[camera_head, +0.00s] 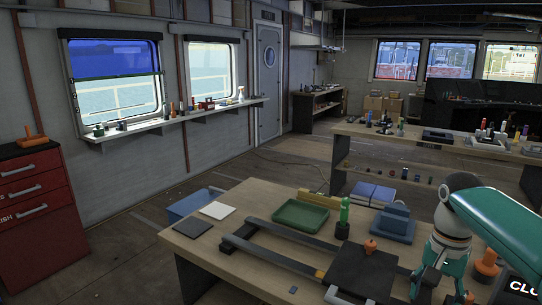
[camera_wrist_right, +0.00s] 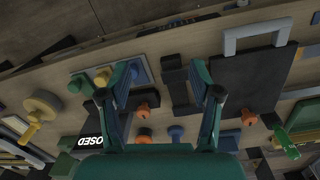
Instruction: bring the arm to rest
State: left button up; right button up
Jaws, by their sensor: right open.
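My right arm comes in from the right edge of the head view. Its green-fingered gripper (camera_head: 440,287) hangs low at the front right of the wooden workbench (camera_head: 235,248), beside a black plate (camera_head: 362,272) with an orange knob (camera_head: 371,246). In the right wrist view the gripper's two fingers (camera_wrist_right: 158,95) stand wide apart with nothing held between them. A dark narrow block (camera_wrist_right: 178,85) and small orange knobs (camera_wrist_right: 143,111) show behind the gap, on the bench. I cannot tell how high the fingertips are above it. My left gripper is not in view.
The bench also holds a green tray (camera_head: 306,216), a green bottle (camera_head: 344,211), a blue block (camera_head: 393,223) and grey rails (camera_head: 272,262). An orange-based item (camera_head: 487,264) stands right of the gripper.

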jog(key=s+a+f+n+g+y, duration=0.1)
jog(key=s+a+f+g, duration=0.15)
jog(key=f, duration=0.85)
jog(key=s+a+f+n+g, duration=0.1)
jog(key=s+a+f+g, duration=0.2)
jog(key=f, duration=0.8)
jog(key=s+a+f+n+t+y+p, duration=0.2)
jog(key=s+a+f+n+t+y, duration=0.15)
jog(key=s+a+f, duration=1.3)
jog(key=shift+w+d+f+n+t+h, duration=0.2)
jog(key=shift+w+d+n+t, duration=0.1)
jog(key=shift+w+d+t, duration=0.4)
jog(key=shift+w+d+f+n+t+h, duration=0.15)
jog(key=shift+w+d+n+t, duration=0.1)
jog(key=shift+w+d+t, duration=0.5)
jog(key=shift+s+a, duration=0.1)
jog(key=shift+a, duration=0.15)
